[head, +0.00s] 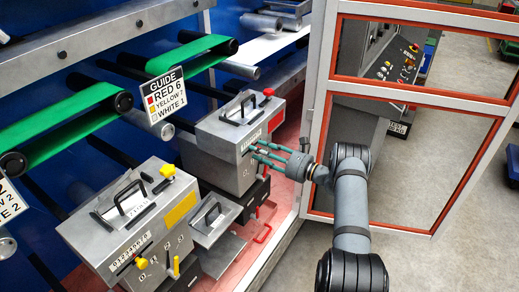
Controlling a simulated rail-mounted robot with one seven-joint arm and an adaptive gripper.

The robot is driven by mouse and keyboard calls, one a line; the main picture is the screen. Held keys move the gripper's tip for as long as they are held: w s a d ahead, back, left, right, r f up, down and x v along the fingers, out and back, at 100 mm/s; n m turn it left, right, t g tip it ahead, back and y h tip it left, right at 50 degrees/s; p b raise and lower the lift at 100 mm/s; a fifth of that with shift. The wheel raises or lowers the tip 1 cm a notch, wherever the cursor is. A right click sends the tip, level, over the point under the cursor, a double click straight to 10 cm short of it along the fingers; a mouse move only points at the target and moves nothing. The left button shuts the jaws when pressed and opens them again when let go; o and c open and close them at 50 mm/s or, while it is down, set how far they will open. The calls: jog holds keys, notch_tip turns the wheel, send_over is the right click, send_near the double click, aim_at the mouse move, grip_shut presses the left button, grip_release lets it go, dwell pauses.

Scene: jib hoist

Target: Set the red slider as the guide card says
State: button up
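The guide card (165,97) hangs at the upper left centre and reads RED 6, YELLOW 7, WHITE 1. A grey box with a red knob (268,92) and a red plate (277,121) stands right of the card. Its front face carries a number scale (249,139), too small to read. My gripper (257,151) has its green fingers at this face, just below the scale. The red slider cannot be made out; the fingers cover that area. I cannot tell whether the fingers touch or hold anything.
A similar grey box with yellow parts (129,226) stands at the front left. Green belts (69,138) run over rollers behind. An orange-edged clear door (420,160) stands open close to the right of my arm. A second card (8,203) is cut off at left.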

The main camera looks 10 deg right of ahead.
jog(key=shift+w+a, duration=0.2)
jog(key=shift+a, duration=0.05)
jog(key=shift+c, duration=0.5)
grip_shut()
jog(key=shift+r, duration=0.1)
